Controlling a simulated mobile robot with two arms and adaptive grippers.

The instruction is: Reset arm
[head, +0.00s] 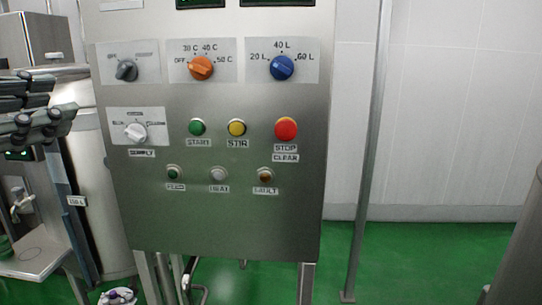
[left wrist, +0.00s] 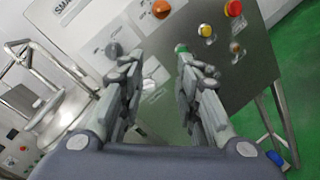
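My left gripper (head: 58,101) is at the left edge of the head view, in front of the left side of a steel control panel (head: 225,215). In the left wrist view, the fingers of the left gripper (left wrist: 155,72) are spread apart with nothing between them. They point toward the panel, with the grey knob (left wrist: 113,50) and green button (left wrist: 181,48) beyond the fingertips. I cannot tell the exact gap to the panel, but no control is held. My right gripper is in neither view.
The panel carries an orange knob (head: 201,68), a blue knob (head: 282,67), a white knob (head: 135,132), a yellow button (head: 237,127) and a red button (head: 286,128). A metal post (head: 368,150) stands to the right. Steel equipment fills the left side. Green floor (head: 420,262) is open at right.

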